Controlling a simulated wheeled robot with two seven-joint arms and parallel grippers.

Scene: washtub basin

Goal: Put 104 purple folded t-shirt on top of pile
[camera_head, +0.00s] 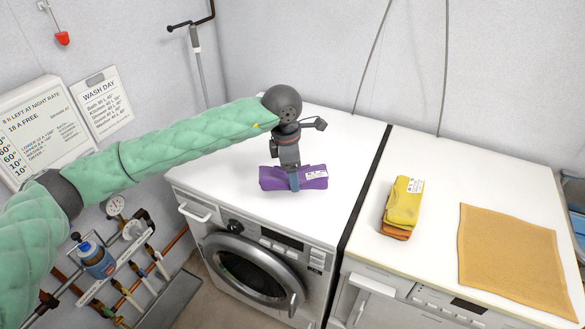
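The purple folded t-shirt (314,177) is on or just above the white top of the left washing machine, near its front edge; I cannot tell if it touches. It bears a small white label. My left gripper (294,183) comes down over its middle from above. The fingers are at the shirt, one in front of it, but whether they are closed on it is unclear. The pile (402,208) of folded shirts, yellow on top and orange beneath, sits on the right machine. My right gripper is not in view.
The left washing machine (235,135) and right machine (430,160) stand side by side with a dark gap (366,190) between them. A flat orange cloth (512,255) lies right of the pile. A blue bottle (96,260) and pipes are at the lower left wall.

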